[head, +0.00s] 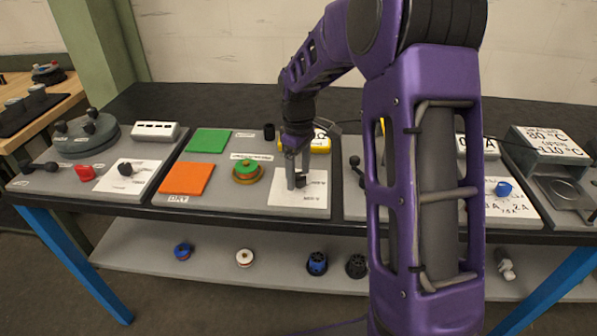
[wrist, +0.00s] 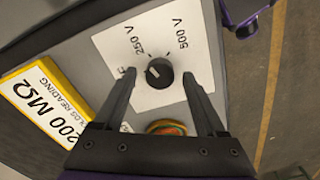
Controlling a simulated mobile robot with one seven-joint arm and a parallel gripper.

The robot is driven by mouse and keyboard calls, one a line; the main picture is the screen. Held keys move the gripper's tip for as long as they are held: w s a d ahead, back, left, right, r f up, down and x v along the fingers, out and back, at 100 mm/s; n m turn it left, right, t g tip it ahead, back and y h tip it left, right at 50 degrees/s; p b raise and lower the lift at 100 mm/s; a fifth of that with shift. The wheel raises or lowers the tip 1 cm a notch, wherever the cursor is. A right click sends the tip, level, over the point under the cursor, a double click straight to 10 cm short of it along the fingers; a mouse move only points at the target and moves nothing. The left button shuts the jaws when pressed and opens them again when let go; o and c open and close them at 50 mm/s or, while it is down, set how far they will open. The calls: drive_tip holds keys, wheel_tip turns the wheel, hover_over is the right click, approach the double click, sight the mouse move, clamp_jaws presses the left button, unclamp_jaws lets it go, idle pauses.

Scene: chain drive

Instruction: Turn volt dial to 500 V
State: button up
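The black volt dial (wrist: 159,73) sits on a white plate (wrist: 105,40) in the wrist view. The plate shows 250 V, 500 V and another label partly hidden by a finger. The dial's white mark lies on the left side of the knob, away from 500 V; its exact setting is hard to tell. My gripper (wrist: 158,77) is open, with one finger on each side of the dial and gaps visible between. In the head view my gripper (head: 298,184) points down over the white plate (head: 315,193), and its fingers partly hide the dial.
A yellow meter reading 200 MΩ (wrist: 42,103) stands near the dial. A green and orange round part (head: 246,173) is left of the plate, beside orange (head: 187,178) and green (head: 209,141) pads. A black-knobbed lever (head: 356,163) stands to the right.

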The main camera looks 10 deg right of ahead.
clamp_jaws()
drive_tip(key=shift+m, duration=0.4)
drive_tip(key=m+p, duration=0.1)
drive_tip(key=m, duration=0.1)
drive_tip(key=shift+r+m, duration=0.1)
drive_tip(key=shift+m, duration=0.3)
drive_tip(key=m, duration=0.3)
drive_tip(key=shift+w+m+p, duration=0.1)
drive_tip(key=shift+m+p, duration=0.2)
drive_tip(key=shift+m, duration=0.1)
drive_tip(key=m+p, duration=0.1)
drive_tip(key=m, duration=0.5)
drive_tip(key=shift+d, duration=0.1)
drive_tip(key=shift+m, duration=0.4)
drive_tip(key=shift+o, duration=0.3)
unclamp_jaws()
